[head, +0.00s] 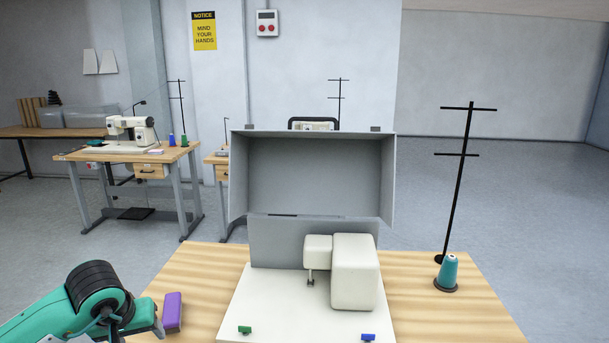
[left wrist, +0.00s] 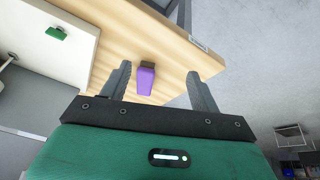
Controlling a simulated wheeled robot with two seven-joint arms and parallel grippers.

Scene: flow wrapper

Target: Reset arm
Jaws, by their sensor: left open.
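My left arm comes in from the lower left in the head view, with its green wrist near the table's left front corner. The fingertips are not visible in that view. In the left wrist view my left gripper (left wrist: 158,80) is open, with its two grey fingers apart. A purple block (left wrist: 146,80) shows between the fingers in that view, lying on the wooden table (left wrist: 185,58). In the head view the purple block (head: 172,312) is just right of my left wrist. I cannot tell how far the fingers are above it. My right gripper is not in view.
A white machine (head: 354,272) stands on a white base plate (head: 280,308) with a green clip (head: 245,330) and a blue clip (head: 368,338). A grey open box (head: 312,177) rises behind. A teal thread spool (head: 447,270) and black stand (head: 459,180) are at right. The table's right front is clear.

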